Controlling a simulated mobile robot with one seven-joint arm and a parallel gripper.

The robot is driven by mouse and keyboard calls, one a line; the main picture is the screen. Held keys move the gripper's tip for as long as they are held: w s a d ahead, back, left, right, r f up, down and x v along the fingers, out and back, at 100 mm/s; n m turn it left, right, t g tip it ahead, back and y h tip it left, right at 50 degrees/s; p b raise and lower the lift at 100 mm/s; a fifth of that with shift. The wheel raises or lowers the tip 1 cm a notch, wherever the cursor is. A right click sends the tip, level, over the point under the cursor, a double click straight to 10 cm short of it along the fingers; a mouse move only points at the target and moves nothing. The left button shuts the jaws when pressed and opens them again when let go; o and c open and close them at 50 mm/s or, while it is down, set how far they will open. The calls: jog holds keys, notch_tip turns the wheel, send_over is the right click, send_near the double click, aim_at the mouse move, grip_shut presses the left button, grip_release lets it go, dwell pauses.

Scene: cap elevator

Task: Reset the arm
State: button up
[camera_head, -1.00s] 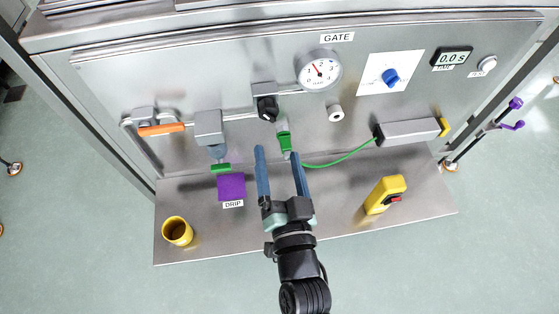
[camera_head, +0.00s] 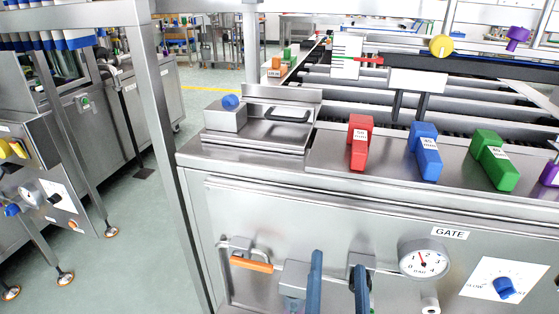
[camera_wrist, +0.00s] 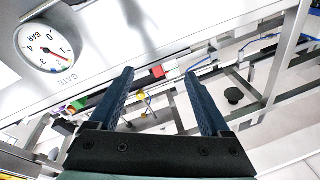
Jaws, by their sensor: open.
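My gripper (camera_head: 338,285) is at the bottom of the head view, in front of the steel panel (camera_head: 235,205). Its two blue fingers point up and stand apart with nothing between them. In the wrist view, my gripper (camera_wrist: 158,95) also shows open and empty, with the scene beyond between the fingers. The pressure gauge (camera_head: 424,258) is right of the fingers in the head view and at the upper left of the wrist view (camera_wrist: 45,45). The rest of my arm is below the head view.
An orange-handled lever (camera_head: 252,264) is left of my gripper, and a blue knob (camera_head: 504,287) is at the right. Red (camera_head: 360,142), blue (camera_head: 425,152) and green (camera_head: 493,160) blocks stand on the top ledge. A steel post (camera_head: 165,140) rises at the left, with open floor beyond.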

jog(key=w+a+r+n+t+y, duration=0.1)
jog(key=a+r+n+t, duration=0.15)
jog(key=r, duration=0.75)
jog(key=w+a+r+n+t+y, duration=0.1)
jog(key=a+r+n+t+y, duration=0.15)
jog(key=r, duration=0.85)
jog(key=s+a+r+n+t, duration=0.15)
jog(key=s+r, duration=0.25)
jog(key=r, duration=0.5)
jog(key=s+a+r+n+t, duration=0.1)
jog(key=s+a+r, duration=0.25)
jog(key=r, duration=0.65)
notch_tip(320, 180, up, 23)
jog(key=p, duration=2.3)
jog(key=shift+s+d+r, duration=0.15)
jog(key=shift+s+d, duration=0.1)
jog(key=shift+s, duration=0.15)
jog(key=shift+m, duration=0.25)
